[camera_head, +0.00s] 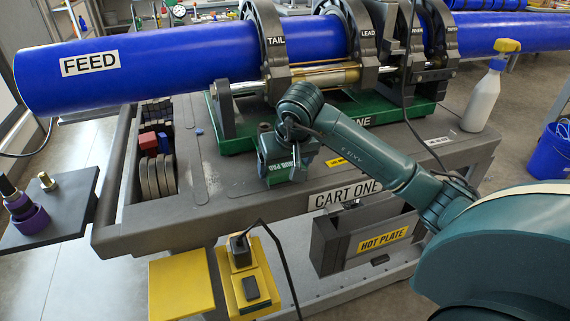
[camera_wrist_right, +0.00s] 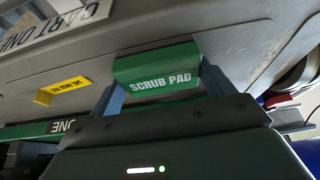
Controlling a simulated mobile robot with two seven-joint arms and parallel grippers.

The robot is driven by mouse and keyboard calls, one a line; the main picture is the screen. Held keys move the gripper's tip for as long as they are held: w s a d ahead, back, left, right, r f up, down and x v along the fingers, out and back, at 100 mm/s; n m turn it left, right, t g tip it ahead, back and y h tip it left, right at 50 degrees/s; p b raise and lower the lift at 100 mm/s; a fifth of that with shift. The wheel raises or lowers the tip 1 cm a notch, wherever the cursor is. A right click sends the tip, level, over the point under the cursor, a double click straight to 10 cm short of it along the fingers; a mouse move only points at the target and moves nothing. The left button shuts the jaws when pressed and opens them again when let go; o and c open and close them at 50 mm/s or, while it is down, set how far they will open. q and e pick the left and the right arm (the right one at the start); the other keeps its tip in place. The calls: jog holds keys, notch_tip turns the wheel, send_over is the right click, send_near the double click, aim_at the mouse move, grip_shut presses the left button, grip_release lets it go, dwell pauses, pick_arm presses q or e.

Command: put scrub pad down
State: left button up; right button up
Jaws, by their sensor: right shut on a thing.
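The scrub pad is a green block with white SCRUB PAD lettering. It shows in the head view (camera_head: 283,169) at the front of the cart top and in the right wrist view (camera_wrist_right: 155,65). My right gripper (camera_head: 277,173) points down and is shut on the pad, with a finger at each side of it in the wrist view (camera_wrist_right: 160,92). The pad is over or on the grey cart top (camera_head: 225,182), just in front of the green machine base. I cannot tell whether it touches the surface. My left gripper is not in view.
A blue FEED pipe (camera_head: 170,62) lies in the clamps (camera_head: 265,40) behind the gripper. A slotted rack with dark pieces (camera_head: 152,175) is to the left. A white spray bottle (camera_head: 484,95) stands at the right. The cart top left of the gripper is clear.

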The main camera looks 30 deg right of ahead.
jog(key=shift+f, duration=0.15)
jog(key=o, duration=1)
jog(key=shift+r, duration=0.25)
jog(key=p+v, duration=0.1)
jog(key=v, duration=1)
jog(key=shift+s+r, duration=0.3)
jog(key=shift+r, duration=0.05)
